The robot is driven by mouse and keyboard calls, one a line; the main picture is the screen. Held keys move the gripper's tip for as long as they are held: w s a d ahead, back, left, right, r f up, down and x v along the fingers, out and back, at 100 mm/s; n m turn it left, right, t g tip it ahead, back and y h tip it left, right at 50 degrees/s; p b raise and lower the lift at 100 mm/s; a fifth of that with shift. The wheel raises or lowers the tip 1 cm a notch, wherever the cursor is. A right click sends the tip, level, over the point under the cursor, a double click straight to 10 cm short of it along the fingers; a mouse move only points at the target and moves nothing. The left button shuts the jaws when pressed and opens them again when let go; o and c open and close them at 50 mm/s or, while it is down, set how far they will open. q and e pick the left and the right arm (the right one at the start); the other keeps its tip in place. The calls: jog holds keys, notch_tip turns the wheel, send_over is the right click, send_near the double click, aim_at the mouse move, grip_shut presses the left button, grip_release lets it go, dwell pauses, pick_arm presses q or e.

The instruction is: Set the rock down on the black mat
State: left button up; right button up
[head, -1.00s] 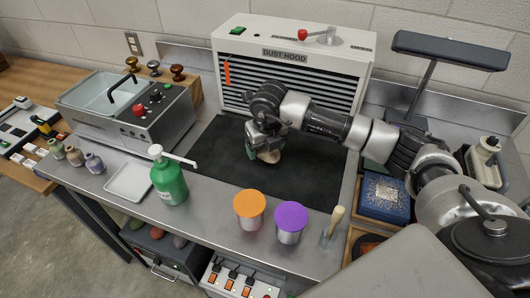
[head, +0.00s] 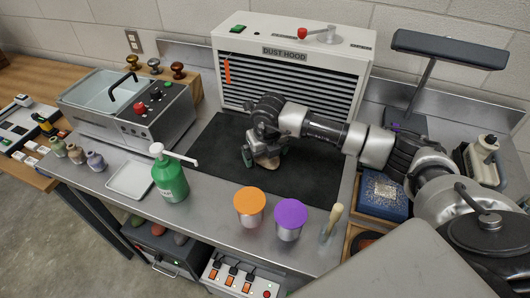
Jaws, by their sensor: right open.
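The rock (head: 272,161), a small brownish lump, is at the middle of the black mat (head: 218,168) in front of the dust hood. It appears to rest on the mat, but its underside is hard to see. My right gripper (head: 260,157) is open and points down at the rock, with its fingers beside and over it. The fingers hide much of the rock, and I cannot tell whether they touch it. My left gripper is not in view.
The dust hood (head: 290,55) stands behind the mat. A green pump bottle (head: 170,180), a white tray (head: 131,181), orange-lidded (head: 249,205) and purple-lidded (head: 289,220) cups line the front. A blue box (head: 382,196) is at right. The mat's left and front parts are clear.

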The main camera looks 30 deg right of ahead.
jog(key=shift+r, duration=0.15)
notch_tip(320, 180, up, 12)
jog(key=s+b, duration=0.1)
jog(key=b, duration=0.1)
jog(key=shift+s, duration=0.4)
